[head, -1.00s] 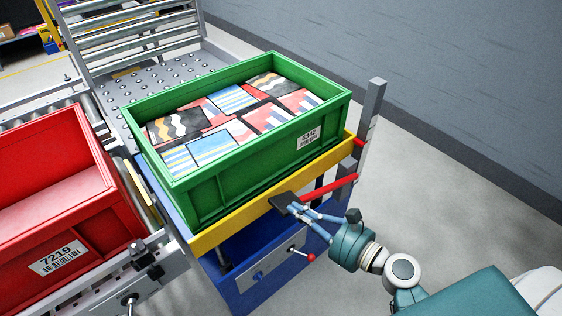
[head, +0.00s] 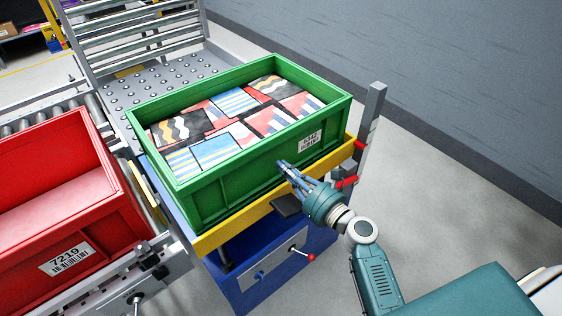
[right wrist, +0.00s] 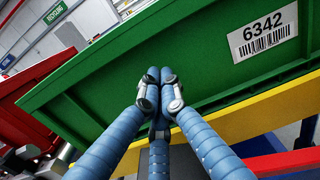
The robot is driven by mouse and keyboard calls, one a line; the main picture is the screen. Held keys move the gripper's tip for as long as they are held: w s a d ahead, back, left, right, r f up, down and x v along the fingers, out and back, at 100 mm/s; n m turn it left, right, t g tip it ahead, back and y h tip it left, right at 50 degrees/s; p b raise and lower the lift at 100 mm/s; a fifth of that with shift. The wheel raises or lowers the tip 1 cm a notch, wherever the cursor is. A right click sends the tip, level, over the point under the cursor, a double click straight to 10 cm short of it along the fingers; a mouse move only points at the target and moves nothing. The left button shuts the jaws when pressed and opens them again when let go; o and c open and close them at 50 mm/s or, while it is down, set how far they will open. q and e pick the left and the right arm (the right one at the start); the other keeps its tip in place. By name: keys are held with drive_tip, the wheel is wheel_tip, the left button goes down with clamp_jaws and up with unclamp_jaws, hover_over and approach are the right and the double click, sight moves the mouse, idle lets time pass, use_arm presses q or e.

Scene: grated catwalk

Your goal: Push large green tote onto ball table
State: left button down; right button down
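The large green tote (head: 232,192), filled with patterned packages, sits upright on a blue cart with a yellow rim (head: 232,232). Beyond it is the ball table (head: 155,97), a grey plate dotted with balls, partly hidden by the tote. My right gripper (head: 283,165) is at the tote's near long wall, left of its label. In the right wrist view, its blue fingers (right wrist: 155,82) are drawn together with nothing between them, tips at the green wall (right wrist: 200,75); whether they touch cannot be told. My left gripper is not in view.
A red tote (head: 75,215) labelled 7219 stands left of the cart on a conveyor. A grey post (head: 372,110) rises at the cart's right. A black pad (head: 286,206) and a red-knobbed lever (head: 311,257) are on the cart's near side. Floor at right is clear.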

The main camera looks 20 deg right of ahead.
drive_tip(key=shift+x, duration=0.9)
